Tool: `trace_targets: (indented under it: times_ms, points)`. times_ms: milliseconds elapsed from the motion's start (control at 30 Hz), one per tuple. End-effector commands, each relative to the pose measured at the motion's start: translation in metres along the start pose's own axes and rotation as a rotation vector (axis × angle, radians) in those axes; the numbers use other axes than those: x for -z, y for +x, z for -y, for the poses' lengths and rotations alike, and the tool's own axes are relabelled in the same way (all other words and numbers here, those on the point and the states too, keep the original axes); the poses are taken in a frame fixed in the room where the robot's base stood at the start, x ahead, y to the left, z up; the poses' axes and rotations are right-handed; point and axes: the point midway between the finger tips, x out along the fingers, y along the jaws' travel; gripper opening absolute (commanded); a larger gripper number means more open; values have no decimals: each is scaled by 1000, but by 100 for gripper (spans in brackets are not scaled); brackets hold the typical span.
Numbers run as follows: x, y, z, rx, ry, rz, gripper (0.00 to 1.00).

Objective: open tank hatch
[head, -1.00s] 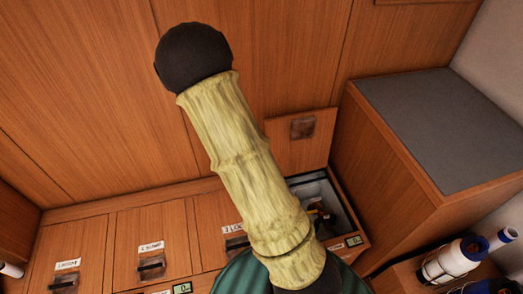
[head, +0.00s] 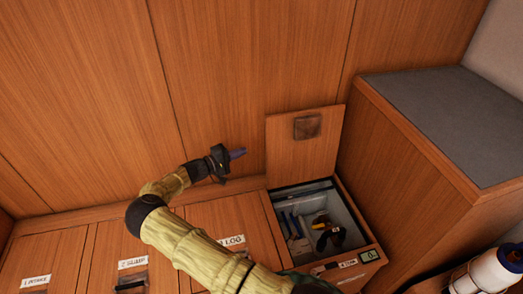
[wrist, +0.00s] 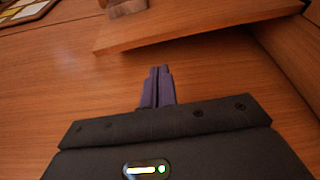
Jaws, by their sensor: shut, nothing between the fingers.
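A square wooden hatch lid (head: 303,150) with a dark recessed pull (head: 307,127) stands raised against the back wall in the head view. Below it is an open grey-walled compartment (head: 352,222). Its front label is too small to read surely, so I cannot confirm it is the tank one. My gripper (head: 238,153) is shut and empty, just left of the raised lid and apart from it. In the wrist view the shut fingers (wrist: 157,88) point toward a wooden panel (wrist: 200,22), probably the lid.
Closed labelled hatches, including one marked LOG (head: 232,240), line the bench to the left. Inside the compartment lie a black-and-yellow item (head: 326,232) and blue-handled items. A grey-topped cabinet (head: 440,115) stands close on the right, with white rolls (head: 497,268) below it.

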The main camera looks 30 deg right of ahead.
Motion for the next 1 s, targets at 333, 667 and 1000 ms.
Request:
trace_targets:
  times_ms: [333,667,1000]
  points:
    - [0,0,-1,-4,0,-1,0]
    - [0,34,0,-4,-1,2,0]
    - [0,89,0,-2,1,0,0]
